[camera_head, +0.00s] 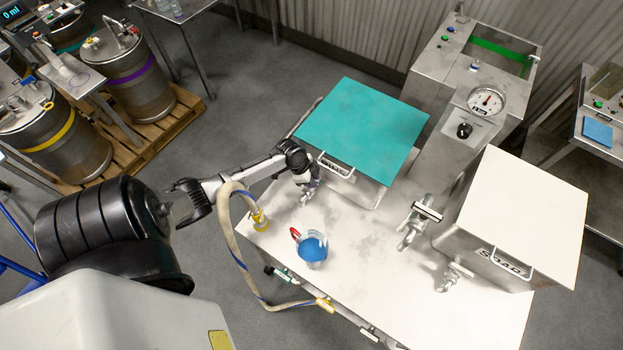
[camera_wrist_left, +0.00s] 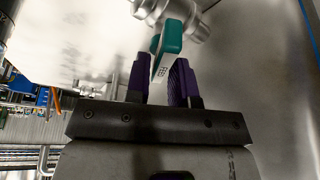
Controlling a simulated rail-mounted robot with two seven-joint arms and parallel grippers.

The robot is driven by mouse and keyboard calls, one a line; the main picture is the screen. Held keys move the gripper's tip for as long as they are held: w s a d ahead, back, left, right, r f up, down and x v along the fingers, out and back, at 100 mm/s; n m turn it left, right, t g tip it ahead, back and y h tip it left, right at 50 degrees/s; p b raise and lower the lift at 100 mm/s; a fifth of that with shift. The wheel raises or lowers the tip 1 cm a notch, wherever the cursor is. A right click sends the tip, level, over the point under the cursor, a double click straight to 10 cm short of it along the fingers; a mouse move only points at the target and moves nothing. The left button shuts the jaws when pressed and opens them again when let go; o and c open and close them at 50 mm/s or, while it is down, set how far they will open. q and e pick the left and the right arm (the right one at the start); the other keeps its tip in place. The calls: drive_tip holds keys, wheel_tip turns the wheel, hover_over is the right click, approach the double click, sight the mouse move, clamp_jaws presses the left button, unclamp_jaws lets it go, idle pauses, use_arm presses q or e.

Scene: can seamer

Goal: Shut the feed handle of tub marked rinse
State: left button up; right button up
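The tub with the teal lid (camera_head: 362,128) stands at the back left of the steel table; no marking is legible on it. The other tub (camera_head: 490,262) has a white lid and dark letters that look like SOAP. My left gripper (camera_head: 308,184) is low at the front left corner of the teal-lidded tub. In the left wrist view a teal feed handle (camera_wrist_left: 170,40) with a white label hangs from a metal valve (camera_wrist_left: 182,15). Its lower end lies between the two purple fingers of my left gripper (camera_wrist_left: 161,65), which are apart. Contact cannot be told. My right gripper is out of view.
A clear jug of blue liquid (camera_head: 312,249) with a red handle stands at the table's front. A beige hose (camera_head: 238,250) loops over the left edge. A gauge (camera_head: 486,100) stands behind.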

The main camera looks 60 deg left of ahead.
use_arm(q)
clamp_jaws()
drive_tip(key=m+g+b, duration=0.1)
drive_tip(key=m+b, duration=0.1)
drive_tip(key=m, duration=0.1)
drive_tip(key=shift+f+h, duration=0.15)
drive_tip(key=shift+h, duration=0.15)
drive_tip(key=shift+m+g+b, duration=0.3)
drive_tip(key=shift+m+b, duration=0.3)
drive_tip(key=shift+m, duration=0.4)
drive_tip(key=shift+s+d+h, duration=0.1)
drive_tip(key=shift+h, duration=0.2)
drive_tip(key=shift+o, duration=1.7)
unclamp_jaws()
drive_tip(key=shift+r, duration=0.25)
